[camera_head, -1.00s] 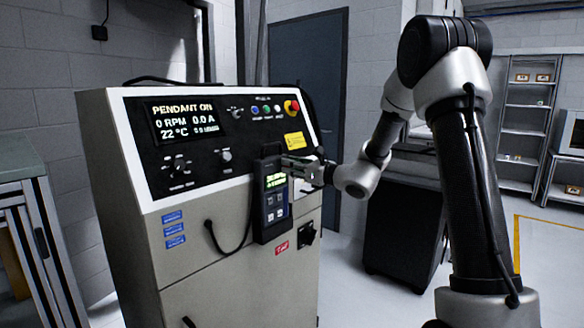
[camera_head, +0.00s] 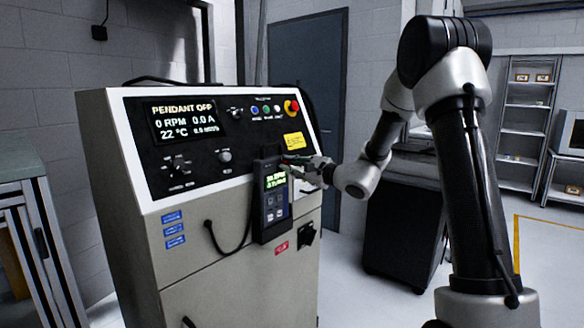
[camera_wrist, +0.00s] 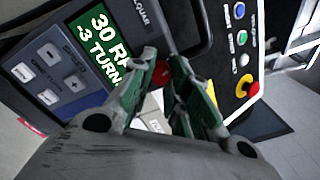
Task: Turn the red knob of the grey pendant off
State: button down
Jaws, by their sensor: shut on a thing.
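The grey pendant (camera_head: 271,218) hangs upright on the front of the control cabinet, its green screen lit. In the wrist view the pendant (camera_wrist: 62,62) fills the upper left, its screen turned sideways and partly cut off. The red knob (camera_wrist: 162,74) shows between my fingertips at the pendant's side. My gripper (camera_head: 290,166) is at the pendant's upper right edge. In the wrist view my gripper (camera_wrist: 160,80) is shut on the red knob, a finger on each side. The fingers hide most of the knob. The cabinet display (camera_head: 184,119) reads PENDANT OFF.
The cabinet panel has a red stop button on yellow (camera_head: 291,107), coloured buttons and selector knobs (camera_head: 225,156). A black cable (camera_head: 228,250) loops from the cabinet front to the pendant. A dark cabinet (camera_head: 403,225) stands behind my arm.

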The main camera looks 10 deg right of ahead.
jog(key=shift+n, duration=1.1)
jog(key=c, duration=1.3)
grip_release()
jog(key=shift+s, duration=0.1)
jog(key=v, duration=1.2)
